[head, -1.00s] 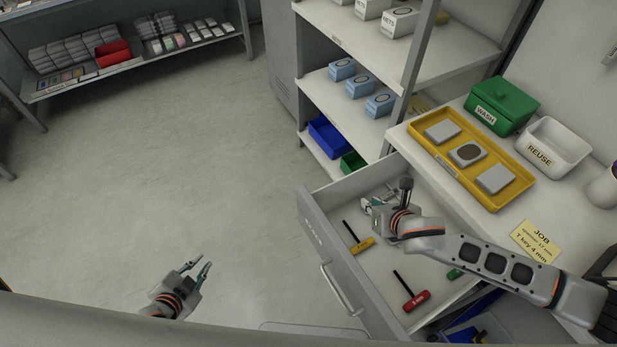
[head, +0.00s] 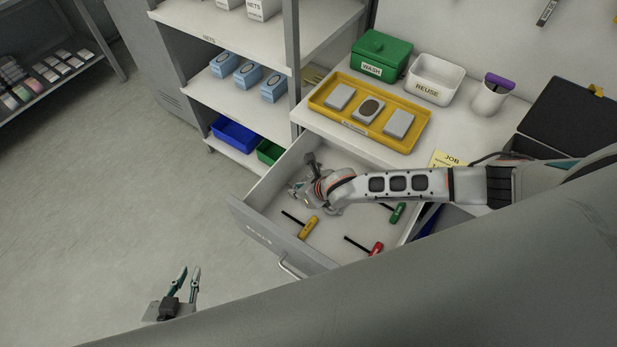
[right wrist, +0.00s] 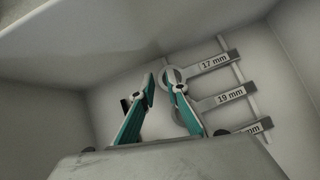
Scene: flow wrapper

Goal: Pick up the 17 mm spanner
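The 17 mm spanner (right wrist: 214,63) lies flat in the drawer (head: 265,237), label up, the farthest of a row in the right wrist view. My right gripper (right wrist: 160,77) is open and empty, low in the drawer. Its right fingertip overlaps the spanner's ring end in the picture; I cannot tell whether they touch. The 19 mm spanner (right wrist: 232,96) lies beside it, its ring end partly behind that finger. In the head view my right arm and hand hide the spanners. My left gripper (head: 186,271) is open and empty over the floor.
Drawer walls stand close around my right gripper. A yellow tray (head: 317,103), green WASH box (head: 381,57) and white REUSE bin (head: 434,80) stand on the counter.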

